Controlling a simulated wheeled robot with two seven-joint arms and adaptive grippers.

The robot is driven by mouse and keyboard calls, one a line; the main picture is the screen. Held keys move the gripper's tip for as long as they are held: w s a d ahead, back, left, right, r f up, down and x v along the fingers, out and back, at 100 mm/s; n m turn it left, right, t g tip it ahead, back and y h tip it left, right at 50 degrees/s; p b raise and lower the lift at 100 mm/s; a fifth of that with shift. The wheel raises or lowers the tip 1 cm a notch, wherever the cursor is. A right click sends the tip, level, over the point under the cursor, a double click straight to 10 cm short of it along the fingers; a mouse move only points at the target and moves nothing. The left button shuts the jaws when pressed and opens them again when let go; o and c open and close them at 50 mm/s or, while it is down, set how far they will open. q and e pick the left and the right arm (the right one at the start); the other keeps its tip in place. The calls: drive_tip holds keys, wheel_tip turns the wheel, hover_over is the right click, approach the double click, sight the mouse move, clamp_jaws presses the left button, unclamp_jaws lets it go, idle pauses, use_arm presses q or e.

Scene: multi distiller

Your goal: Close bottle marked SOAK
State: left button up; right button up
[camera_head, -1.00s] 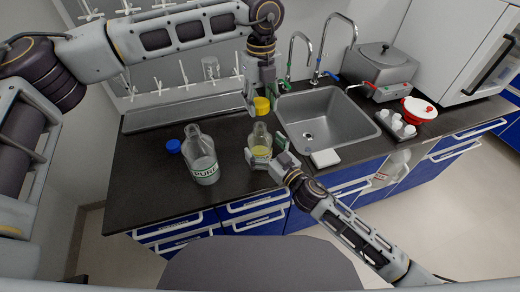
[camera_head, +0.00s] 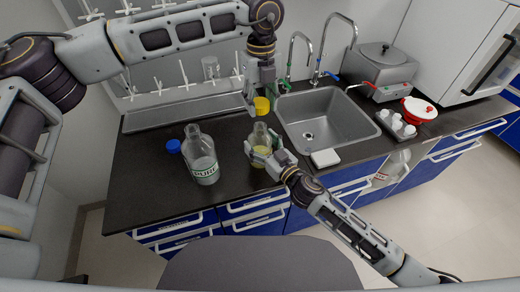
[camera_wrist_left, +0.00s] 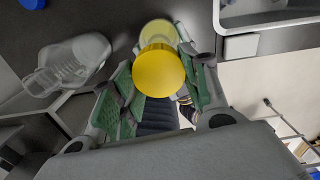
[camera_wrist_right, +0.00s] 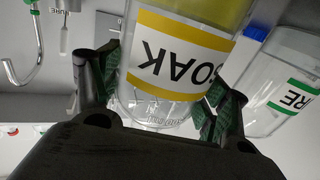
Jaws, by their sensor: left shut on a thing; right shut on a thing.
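The SOAK bottle (camera_head: 263,140) is clear with yellow liquid; its yellow-bordered label shows in the right wrist view (camera_wrist_right: 180,58). My right gripper (camera_head: 264,157) is shut around its lower body and holds it upright near the counter's front edge. I cannot tell if its base touches the counter. My left gripper (camera_head: 260,100) is shut on a yellow cap (camera_head: 262,105), which is just above the bottle's neck. In the left wrist view the cap (camera_wrist_left: 159,72) lies between the fingers and hides part of the bottle behind it. The cap appears apart from the bottle mouth.
An open PURE bottle (camera_head: 201,158) stands to the left, with a blue cap (camera_head: 173,146) beside it. A sink (camera_head: 325,120) with two taps is to the right. A white block (camera_head: 325,158) lies at the sink's front. The counter's left part (camera_head: 140,190) is clear.

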sight(261, 127)
drive_tip(key=c, duration=0.6)
use_arm(q)
drive_tip(key=shift+f, duration=2.5)
drive_tip(key=shift+f, duration=0.1)
drive_tip(key=shift+f, duration=0.75)
drive_tip(key=shift+f, duration=0.6)
use_arm(e)
drive_tip(key=c, duration=0.5)
